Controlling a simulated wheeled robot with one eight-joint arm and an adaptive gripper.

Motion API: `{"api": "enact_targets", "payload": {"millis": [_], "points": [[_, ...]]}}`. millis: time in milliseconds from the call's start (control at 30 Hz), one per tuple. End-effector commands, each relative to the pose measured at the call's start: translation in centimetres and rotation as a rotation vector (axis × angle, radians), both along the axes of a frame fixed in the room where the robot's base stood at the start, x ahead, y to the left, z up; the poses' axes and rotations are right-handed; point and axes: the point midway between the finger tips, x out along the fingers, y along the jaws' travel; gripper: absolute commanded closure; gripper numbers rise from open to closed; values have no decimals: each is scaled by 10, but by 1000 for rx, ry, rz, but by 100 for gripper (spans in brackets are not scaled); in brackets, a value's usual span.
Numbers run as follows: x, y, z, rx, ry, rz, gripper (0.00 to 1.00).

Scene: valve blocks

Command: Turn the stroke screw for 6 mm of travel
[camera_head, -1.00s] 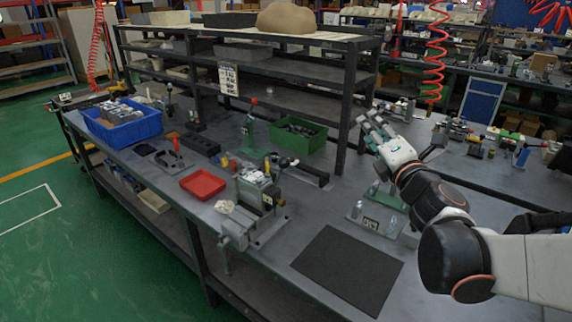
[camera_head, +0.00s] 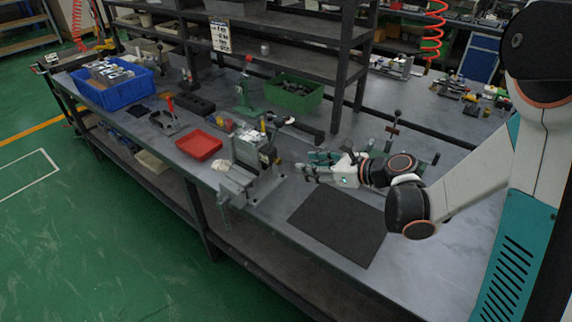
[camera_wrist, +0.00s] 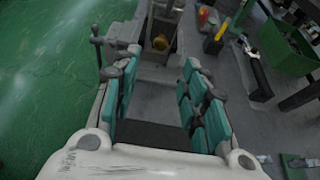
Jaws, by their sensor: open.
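A grey metal fixture like a vise (camera_head: 238,184), with a block (camera_head: 250,148) on it, stands at the front edge of the workbench. My gripper (camera_head: 308,168) is open just to the right of it, with its fingers pointing at it. In the wrist view, the teal-padded fingers of my gripper (camera_wrist: 160,75) stand wide apart with nothing between them. No contact is visible.
A black mat (camera_head: 338,224) lies below my arm. A red tray (camera_head: 199,145), a blue bin (camera_head: 112,88) and a green bin (camera_head: 294,95) stand on the bench. A bar handle (camera_wrist: 97,42) rises at the left in the wrist view. Shelf posts stand behind.

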Motion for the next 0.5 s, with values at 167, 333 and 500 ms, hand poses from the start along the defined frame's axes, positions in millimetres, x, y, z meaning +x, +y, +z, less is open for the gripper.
{"api": "enact_targets", "payload": {"millis": [167,333,500], "points": [[21,28,-16,1,0,3,60],[38,50,-28,1,0,1,60],[51,65,-35,3,0,-1,60]]}}
